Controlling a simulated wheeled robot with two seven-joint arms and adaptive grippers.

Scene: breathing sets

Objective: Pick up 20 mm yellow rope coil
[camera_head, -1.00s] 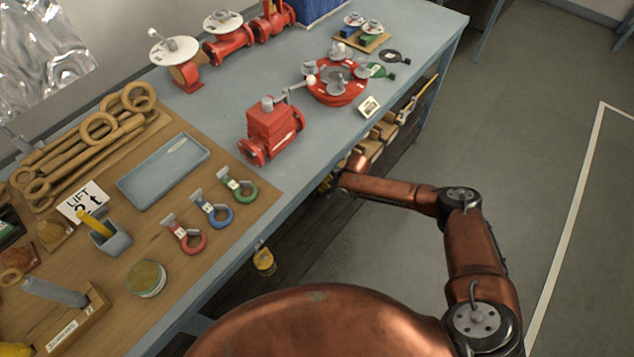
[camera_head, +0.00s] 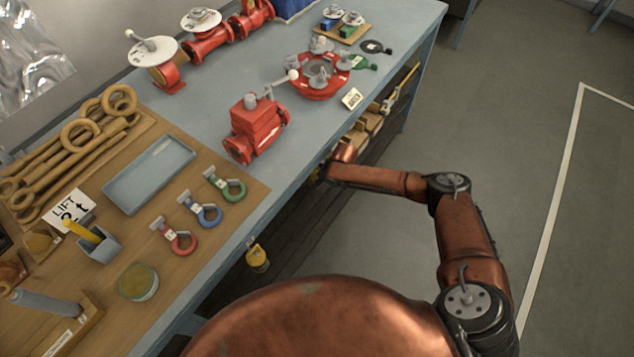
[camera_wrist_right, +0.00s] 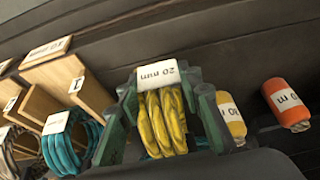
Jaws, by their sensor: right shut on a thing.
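The yellow rope coil (camera_wrist_right: 160,120) shows in the right wrist view with a white tag reading 20 mm, upside down, across its top. My right gripper (camera_wrist_right: 163,100) has its green fingers on both sides of the coil and is shut on it. The coil's lower end is hidden by the gripper body. In the head view my right arm reaches to the bench's lower shelf, and the gripper (camera_head: 318,172) is mostly hidden under the bench edge. The coil cannot be made out there. My left gripper is not in view.
Blue coils (camera_wrist_right: 65,145) and wooden blocks (camera_wrist_right: 58,75) sit left of my right gripper. A yellow-orange roll (camera_wrist_right: 231,117) and an orange roll (camera_wrist_right: 287,104) lie to the right. The bench top (camera_head: 210,110) holds red valves and shackles. The floor (camera_head: 520,120) at right is clear.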

